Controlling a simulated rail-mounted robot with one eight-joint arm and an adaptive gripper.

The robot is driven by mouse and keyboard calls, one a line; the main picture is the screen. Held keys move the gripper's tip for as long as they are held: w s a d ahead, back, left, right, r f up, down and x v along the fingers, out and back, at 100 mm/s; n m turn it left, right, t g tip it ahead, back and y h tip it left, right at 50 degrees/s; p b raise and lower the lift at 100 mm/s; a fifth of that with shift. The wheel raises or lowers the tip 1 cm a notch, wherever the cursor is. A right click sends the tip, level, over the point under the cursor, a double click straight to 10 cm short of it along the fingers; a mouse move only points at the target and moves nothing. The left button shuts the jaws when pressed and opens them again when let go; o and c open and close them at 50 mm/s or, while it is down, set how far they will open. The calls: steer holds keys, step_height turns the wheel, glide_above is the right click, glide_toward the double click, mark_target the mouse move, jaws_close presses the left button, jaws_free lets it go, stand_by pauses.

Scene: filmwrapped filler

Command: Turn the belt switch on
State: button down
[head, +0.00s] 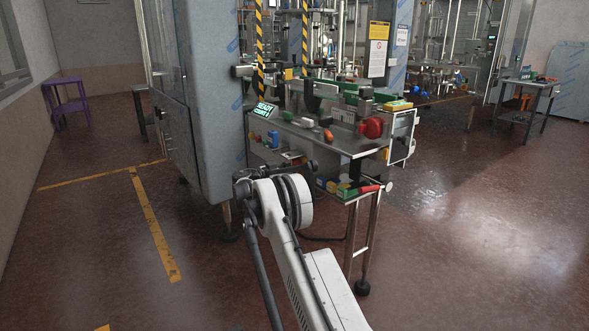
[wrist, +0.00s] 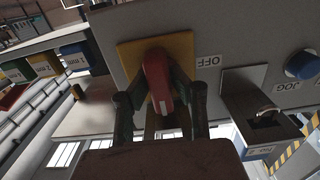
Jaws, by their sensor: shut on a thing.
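The belt switch is a red handle (wrist: 157,80) on a yellow plate (wrist: 183,50), set in a grey panel in the wrist view. An OFF label (wrist: 208,61) is beside the plate, on its right. My gripper (wrist: 161,95) has its dark fingers on both sides of the red handle and is shut on it. The handle's lower end points down the picture, between the fingers. In the head view my arm reaches to the front of the machine, and its own links hide the gripper and the switch.
A blue button (wrist: 302,64) with a JOG label and a dark box (wrist: 262,118) are right of the switch. Coloured bins (wrist: 47,65) are at the left. In the head view a lit sign (head: 264,110) and a red knob (head: 373,127) are on the machine; open floor is at right.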

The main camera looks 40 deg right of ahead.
steer(key=c, duration=1.6)
jaws_free()
steer(key=shift+o, duration=0.2)
steer(key=a, duration=1.2)
steer(key=shift+w, duration=0.4)
